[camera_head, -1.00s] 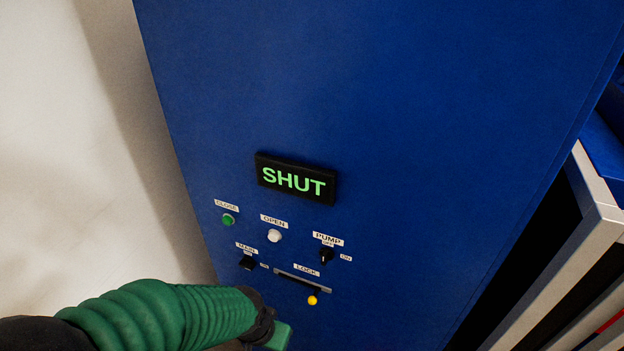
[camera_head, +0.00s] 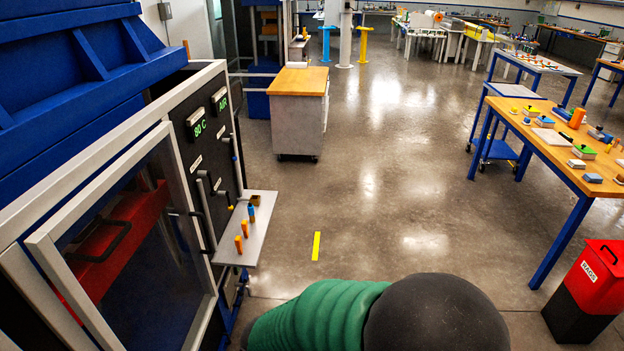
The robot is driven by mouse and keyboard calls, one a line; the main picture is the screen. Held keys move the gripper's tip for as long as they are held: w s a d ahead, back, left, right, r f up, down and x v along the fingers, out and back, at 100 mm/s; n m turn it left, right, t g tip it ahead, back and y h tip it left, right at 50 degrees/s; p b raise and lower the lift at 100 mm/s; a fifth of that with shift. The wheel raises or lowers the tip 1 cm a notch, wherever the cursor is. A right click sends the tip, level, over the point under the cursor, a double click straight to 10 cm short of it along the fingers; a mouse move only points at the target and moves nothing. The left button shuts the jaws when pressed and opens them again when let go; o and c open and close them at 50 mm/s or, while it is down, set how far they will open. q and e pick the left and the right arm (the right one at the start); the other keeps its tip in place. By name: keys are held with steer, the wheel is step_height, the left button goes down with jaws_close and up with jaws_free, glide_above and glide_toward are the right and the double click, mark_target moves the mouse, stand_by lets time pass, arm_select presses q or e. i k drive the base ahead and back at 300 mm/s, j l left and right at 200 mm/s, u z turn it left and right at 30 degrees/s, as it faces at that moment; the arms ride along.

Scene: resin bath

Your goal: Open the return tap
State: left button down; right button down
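No label that reads as the return tap can be made out. A machine on the left has a black panel (camera_head: 196,160) with green readouts "80 C" and "AIR". Several levers or handles are on the panel, including a long grey handle (camera_head: 206,207) and a small yellow-tipped one (camera_head: 231,207). Their labels are too small to read. Part of my green-sleeved arm with a dark rounded end is at the bottom middle. Neither gripper shows.
A shelf (camera_head: 256,226) with several orange and blue pieces juts out beside the panel. A framed glass door (camera_head: 130,245) is left of it. A wooden-topped cabinet (camera_head: 300,110), a blue-legged workbench (camera_head: 560,160) and a red rags bin (camera_head: 600,270) stand farther off.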

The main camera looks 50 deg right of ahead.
mark_target(213, 193)
steer(key=z, duration=0.95)
steer(key=i+l+u, duration=0.1)
steer(key=i+l, duration=0.15)
steer(key=i, duration=0.25)
steer(key=i+l+u, duration=0.15)
steer(key=i, duration=0.3)
steer(key=i+l+u, duration=0.1)
steer(key=i+l, duration=0.35)
